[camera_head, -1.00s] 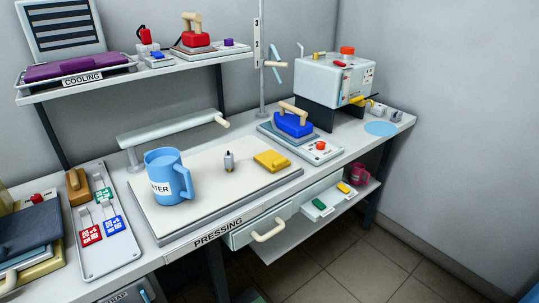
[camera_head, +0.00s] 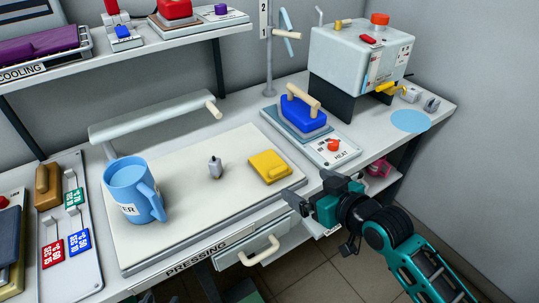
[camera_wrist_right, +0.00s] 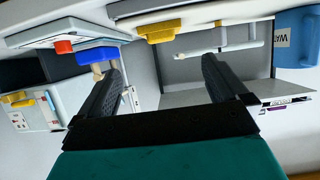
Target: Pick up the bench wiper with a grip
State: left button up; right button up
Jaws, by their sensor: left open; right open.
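The bench wiper appears to be the yellow block (camera_head: 269,167) with a raised top part, lying on the right part of the pale pressing board (camera_head: 160,240). It also shows near the top of the right wrist view (camera_wrist_right: 160,31). My right gripper (camera_head: 308,188) comes in from the right, just in front of the board's front right edge. It is open and empty, apart from the yellow block. Its two dark fingers (camera_wrist_right: 161,70) are spread in the right wrist view.
On the board stand a blue mug (camera_head: 131,190) and a small grey metal piece (camera_head: 215,168). A blue iron (camera_head: 300,112) sits behind the yellow block, with a red-knobbed heat panel (camera_head: 333,150) beside it. A drawer handle (camera_head: 259,252) sticks out below the front edge.

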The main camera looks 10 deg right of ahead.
aim_at(278, 168)
jog(key=x, duration=0.7)
jog(key=shift+r+b, duration=0.2)
jog(key=shift+b, duration=0.2)
jog(key=shift+b+x, duration=0.35)
jog(key=shift+x, duration=2.75)
jog(key=shift+a+r, duration=0.1)
jog(key=shift+a, duration=0.05)
jog(key=shift+c, duration=0.4)
jog(key=c, duration=0.9)
